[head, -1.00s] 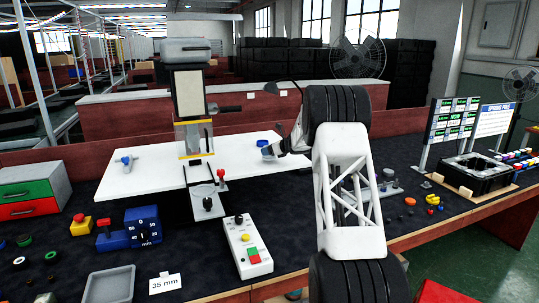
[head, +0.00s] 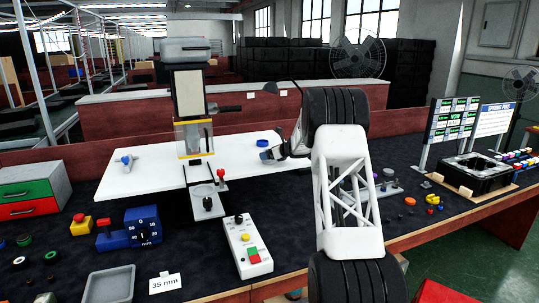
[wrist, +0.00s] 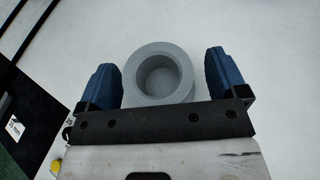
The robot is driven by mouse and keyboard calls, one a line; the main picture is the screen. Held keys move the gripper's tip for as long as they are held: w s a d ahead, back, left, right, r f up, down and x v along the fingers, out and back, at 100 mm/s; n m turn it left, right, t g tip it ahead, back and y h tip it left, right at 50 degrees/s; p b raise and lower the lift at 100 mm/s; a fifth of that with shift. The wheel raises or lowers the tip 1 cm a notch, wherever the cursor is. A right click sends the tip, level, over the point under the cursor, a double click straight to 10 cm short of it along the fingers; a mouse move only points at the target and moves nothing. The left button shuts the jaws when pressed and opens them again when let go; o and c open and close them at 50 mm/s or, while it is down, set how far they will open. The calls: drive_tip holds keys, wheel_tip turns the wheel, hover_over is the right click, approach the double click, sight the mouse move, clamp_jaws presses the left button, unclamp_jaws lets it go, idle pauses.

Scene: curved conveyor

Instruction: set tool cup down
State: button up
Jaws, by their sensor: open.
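The tool cup (wrist: 158,78) is a grey, round, open-topped cup in the wrist view, seen from above over a white surface. My gripper (wrist: 160,62) is open, with one blue finger on each side of the cup. A narrow gap shows at the right finger; at the left finger the gap is too small to tell. I cannot tell whether the cup's base rests on the surface. In the head view my gripper (head: 269,155) is low over the right part of the white table (head: 240,165). The cup cannot be made out there.
A machine column (head: 190,95) stands mid-table. A blue clamp (head: 127,160) sits at the table's left. A control box (head: 245,245) and a grey tray (head: 109,284) are in front. The white table between column and gripper is clear.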

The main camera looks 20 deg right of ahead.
drive_tip(key=shift+v, duration=1)
drive_tip(key=v, duration=1)
drive_tip(key=shift+r, duration=0.1)
drive_tip(key=shift+r, duration=0.1)
